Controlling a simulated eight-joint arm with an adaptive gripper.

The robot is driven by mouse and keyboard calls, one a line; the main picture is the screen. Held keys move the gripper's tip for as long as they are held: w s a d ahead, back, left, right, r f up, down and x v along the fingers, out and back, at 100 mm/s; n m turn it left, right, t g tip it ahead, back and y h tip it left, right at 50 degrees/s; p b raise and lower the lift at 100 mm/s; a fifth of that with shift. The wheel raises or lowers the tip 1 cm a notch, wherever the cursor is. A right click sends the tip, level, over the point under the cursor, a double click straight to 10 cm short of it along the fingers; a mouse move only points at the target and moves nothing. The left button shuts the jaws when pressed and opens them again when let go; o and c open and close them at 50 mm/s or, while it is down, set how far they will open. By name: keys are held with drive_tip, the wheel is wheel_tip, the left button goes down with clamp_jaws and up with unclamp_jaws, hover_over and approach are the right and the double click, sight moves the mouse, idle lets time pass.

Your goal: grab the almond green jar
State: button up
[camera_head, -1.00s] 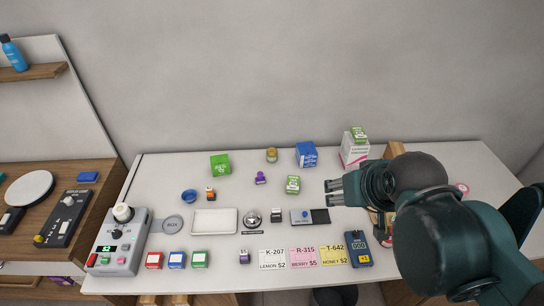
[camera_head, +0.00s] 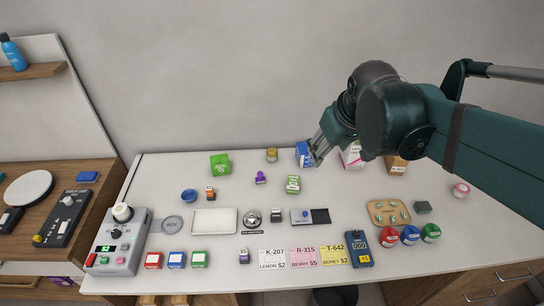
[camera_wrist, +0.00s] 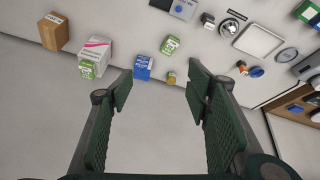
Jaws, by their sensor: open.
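A round green-lidded jar (camera_head: 431,233) stands at the right front of the counter, beside a blue one and a red one. Its label is too small to read, so I cannot confirm it is the almond one. It does not show in the wrist view. My gripper (camera_head: 318,150) is far to its upper left in the head view, in front of the blue box (camera_head: 303,152). In the wrist view my gripper (camera_wrist: 158,92) is open and empty, with the blue box (camera_wrist: 144,67) beyond the fingertips.
A small green-and-white box (camera_head: 293,184) and a larger green box (camera_head: 220,165) are on the counter. A small yellowish jar (camera_head: 272,155) stands at the back.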

drive_tip(key=w+a+f+n+g, duration=0.2)
drive_tip(key=w+a+n, duration=0.1)
drive_tip(key=w, duration=0.9)
drive_tip(key=n+g+b, duration=0.2)
drive_tip(key=n+g, duration=0.1)
drive_tip(key=n, duration=0.5)
hover_over(271, 150)
drive_tip(key=f, duration=2.6)
drive_tip(key=shift+s+d, duration=0.2)
drive_tip(key=shift+s, duration=0.05)
drive_tip(key=shift+w+a+f, duration=0.15)
drive_tip(key=shift+w+f, duration=0.05)
drive_tip(key=shift+f, duration=0.45)
drive_tip(key=shift+f, duration=1.3)
